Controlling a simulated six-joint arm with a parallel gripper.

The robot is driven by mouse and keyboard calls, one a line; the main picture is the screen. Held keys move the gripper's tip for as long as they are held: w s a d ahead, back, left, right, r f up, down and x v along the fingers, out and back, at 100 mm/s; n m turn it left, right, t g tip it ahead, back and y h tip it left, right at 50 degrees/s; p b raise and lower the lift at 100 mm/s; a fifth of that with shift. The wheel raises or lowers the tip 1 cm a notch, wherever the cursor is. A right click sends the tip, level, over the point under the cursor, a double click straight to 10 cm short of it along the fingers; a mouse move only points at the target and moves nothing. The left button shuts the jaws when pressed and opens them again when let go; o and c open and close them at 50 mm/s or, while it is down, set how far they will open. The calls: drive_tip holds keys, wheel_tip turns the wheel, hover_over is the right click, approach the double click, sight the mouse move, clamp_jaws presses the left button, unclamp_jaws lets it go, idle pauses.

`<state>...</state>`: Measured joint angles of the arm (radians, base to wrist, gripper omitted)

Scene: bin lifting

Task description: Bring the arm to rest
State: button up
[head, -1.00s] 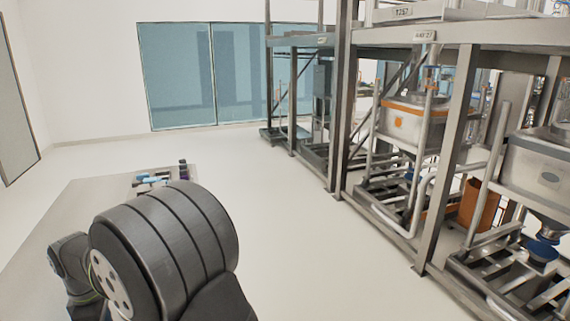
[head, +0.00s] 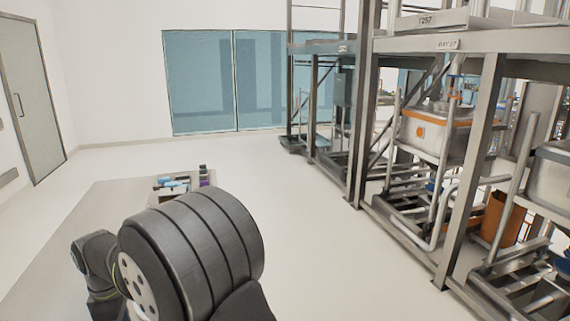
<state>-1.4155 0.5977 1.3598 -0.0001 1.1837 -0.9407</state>
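My arm (head: 190,255) shows in the head view at the lower left, as dark grey rounded links with a pale round joint cap. It is folded close to the camera. My gripper is not visible in this view, so its fingers and anything in them cannot be seen.
A steel rack (head: 470,150) with white, orange-rimmed bins (head: 425,135) lines the right side. A low stand (head: 152,198) with small blue and purple items is beyond my arm. A door (head: 38,110) is at left, and blue glass panels (head: 230,85) are at the back. The middle floor is clear.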

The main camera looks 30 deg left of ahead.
wheel_tip(320, 180, down, 8)
drive_tip(key=shift+f, duration=0.1)
drive_tip(key=m, duration=0.4)
drive_tip(key=shift+m, duration=2.1)
drive_tip(key=n, duration=0.3)
drive_tip(key=shift+n, duration=0.3)
drive_tip(key=n, duration=0.4)
drive_tip(key=shift+n, duration=0.3)
drive_tip(key=shift+r, duration=2.15)
